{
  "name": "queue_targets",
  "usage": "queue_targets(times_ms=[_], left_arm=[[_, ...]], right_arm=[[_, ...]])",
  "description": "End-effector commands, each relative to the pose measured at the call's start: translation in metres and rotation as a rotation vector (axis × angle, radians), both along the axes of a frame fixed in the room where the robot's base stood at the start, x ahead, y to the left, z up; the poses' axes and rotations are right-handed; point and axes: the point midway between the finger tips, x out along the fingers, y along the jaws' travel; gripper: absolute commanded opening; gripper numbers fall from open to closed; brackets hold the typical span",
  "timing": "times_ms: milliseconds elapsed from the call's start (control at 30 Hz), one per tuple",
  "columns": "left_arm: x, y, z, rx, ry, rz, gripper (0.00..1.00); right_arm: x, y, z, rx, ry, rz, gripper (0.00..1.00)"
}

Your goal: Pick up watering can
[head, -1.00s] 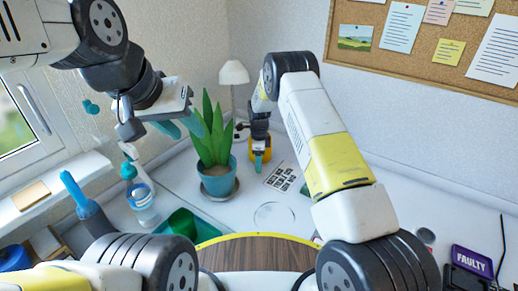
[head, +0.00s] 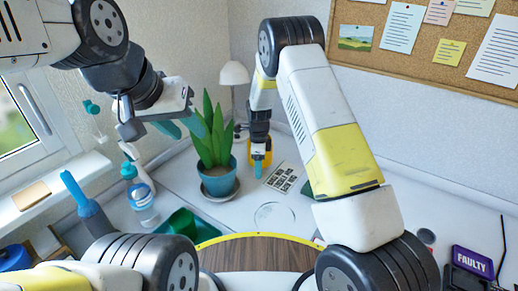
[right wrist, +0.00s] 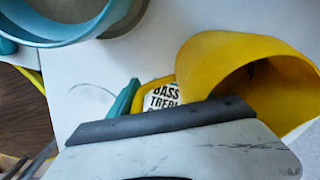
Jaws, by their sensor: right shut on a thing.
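The yellow watering can (head: 266,157) stands at the back of the white desk, right of the potted plant, largely hidden behind my right arm in the head view. In the right wrist view the can (right wrist: 225,65) shows its wide open rim and a yellow handle. My right gripper (head: 258,166) is shut on the can at its handle; one teal fingertip (right wrist: 122,103) shows beside it. I cannot tell whether the can is clear of the desk. My left gripper (head: 180,127) hangs in the air left of the plant, fingers apart and empty.
The plant in a teal pot (head: 219,181) stands close left of the can, with a white lamp (head: 234,74) behind. A printed card (head: 282,177) and a clear round dish (head: 274,216) lie in front. A bottle (head: 141,197) and green container (head: 180,223) are at left.

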Motion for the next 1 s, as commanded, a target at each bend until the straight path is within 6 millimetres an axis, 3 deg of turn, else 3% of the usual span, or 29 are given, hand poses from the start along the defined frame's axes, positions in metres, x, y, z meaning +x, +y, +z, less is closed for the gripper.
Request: queue_targets(times_ms=[500,1000], left_arm=[[0.0,0.0,0.0,0.0,0.0,0.0,0.36],[0.0,0.0,0.0,0.0,0.0,0.0,0.36]], right_arm=[[-0.061,0.002,0.007,0.001,-0.002,0.0,0.0],[-0.086,0.003,0.009,0.001,-0.001,0.0,0.0]])
